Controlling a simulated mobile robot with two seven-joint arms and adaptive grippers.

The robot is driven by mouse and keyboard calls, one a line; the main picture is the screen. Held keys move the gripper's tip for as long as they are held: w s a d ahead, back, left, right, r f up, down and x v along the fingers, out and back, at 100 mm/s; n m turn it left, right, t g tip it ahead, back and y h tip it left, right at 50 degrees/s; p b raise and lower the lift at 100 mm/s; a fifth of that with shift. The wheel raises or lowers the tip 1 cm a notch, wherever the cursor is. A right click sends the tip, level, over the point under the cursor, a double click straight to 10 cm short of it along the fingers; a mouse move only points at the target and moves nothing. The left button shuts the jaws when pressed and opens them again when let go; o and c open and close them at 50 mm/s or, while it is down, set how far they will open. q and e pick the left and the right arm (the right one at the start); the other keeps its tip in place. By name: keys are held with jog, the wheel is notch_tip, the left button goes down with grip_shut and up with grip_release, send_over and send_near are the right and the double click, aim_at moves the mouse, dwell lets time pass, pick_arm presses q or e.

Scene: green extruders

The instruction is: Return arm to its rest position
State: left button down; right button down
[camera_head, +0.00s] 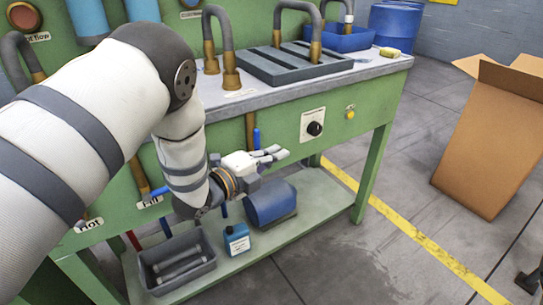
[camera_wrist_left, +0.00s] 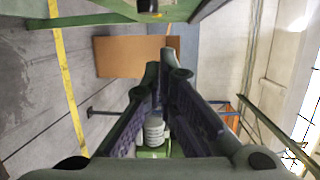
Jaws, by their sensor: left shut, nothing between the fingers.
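My left arm comes in from the left of the head view, wrapped in white with grey bands. Its gripper (camera_head: 276,155) is in front of the green workbench (camera_head: 365,180), beside the bench's front face and above the lower shelf. The fingers are shut with nothing between them. In the left wrist view the two dark fingers (camera_wrist_left: 165,78) come together at their tips. My right gripper is not visible in either view.
Below the gripper, the shelf holds a grey bin (camera_head: 177,263), a small blue bottle (camera_head: 237,241) and a blue motor-like cylinder (camera_head: 271,203). An open cardboard box (camera_head: 490,140) stands at the right. Floor with a yellow line (camera_head: 440,255) is clear between.

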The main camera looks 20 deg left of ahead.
pick_arm(q)
jog(key=a+f+v, duration=0.1)
jog(key=v, duration=0.8)
jog(key=s+a+f+n+g+y+p, duration=0.15)
jog(key=s+f+n+g+y, duration=0.6)
jog(key=s+f+n, duration=0.9)
jog(key=s+f+n+g, duration=0.1)
jog(key=s+n+g, duration=0.2)
jog(key=s, duration=1)
jog(key=s+d+f+n+g, duration=0.1)
jog(key=s+n+g, duration=0.3)
jog(key=s, duration=0.9)
jog(key=f+g, duration=0.1)
jog(key=g, duration=0.2)
jog(key=shift+s+d+f+h+p, duration=0.25)
jog(key=shift+h+p, duration=0.1)
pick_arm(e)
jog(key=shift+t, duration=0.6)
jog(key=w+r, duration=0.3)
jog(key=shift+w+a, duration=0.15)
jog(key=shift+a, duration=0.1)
